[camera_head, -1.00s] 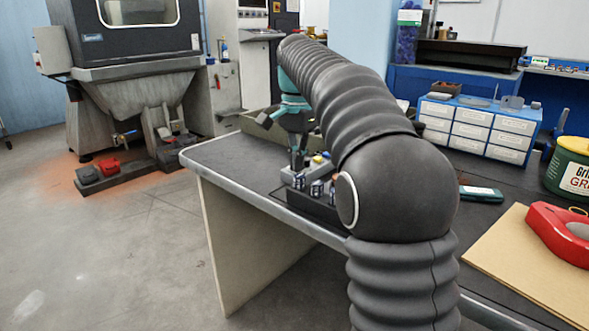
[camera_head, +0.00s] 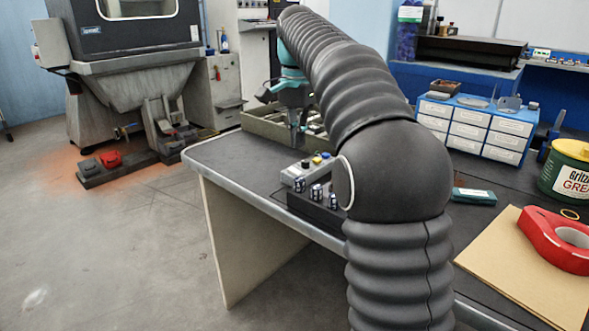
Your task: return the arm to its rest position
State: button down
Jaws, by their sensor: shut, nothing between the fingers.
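My arm, in a black ribbed sleeve, rises at the front and reaches over the bench toward the back left. My gripper (camera_head: 298,146) hangs downward from the teal wrist, above the far left part of the bench. It is shut with nothing between its fingers. It is in front of a grey-green tray (camera_head: 262,129) and behind a small grey control box (camera_head: 301,176) with coloured buttons. The gripper is small in view, and its exact height above the bench cannot be told.
A dark holder (camera_head: 318,209) with several blue-and-white items stands at the bench's front edge. A blue drawer cabinet (camera_head: 479,102), green tub (camera_head: 570,172), red tape roll (camera_head: 548,240) and brown board (camera_head: 522,275) are on the right. The bench's left corner (camera_head: 218,161) is clear.

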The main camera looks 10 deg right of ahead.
jog(key=shift+r, duration=0.35)
jog(key=shift+s, duration=0.1)
